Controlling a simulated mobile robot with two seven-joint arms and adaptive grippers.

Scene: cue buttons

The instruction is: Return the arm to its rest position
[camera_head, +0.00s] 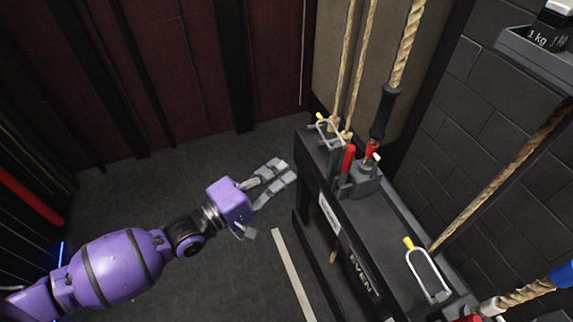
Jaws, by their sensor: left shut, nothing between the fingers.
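My left gripper (279,170) is at the end of the purple arm that comes in from the lower left. Its grey fingers are shut with nothing between them. It hangs in the air over the dark floor, left of a black rail unit, and seems to touch nothing. The arm is stretched out to the right. My right gripper is not in view. No cue buttons can be made out.
The black rail unit (378,222) carries red handles (348,158), metal loops (428,275) and ropes (400,50). A brick wall (480,120) stands at the right, dark red panels (190,60) at the back. Grey floor (130,200) around the arm is clear.

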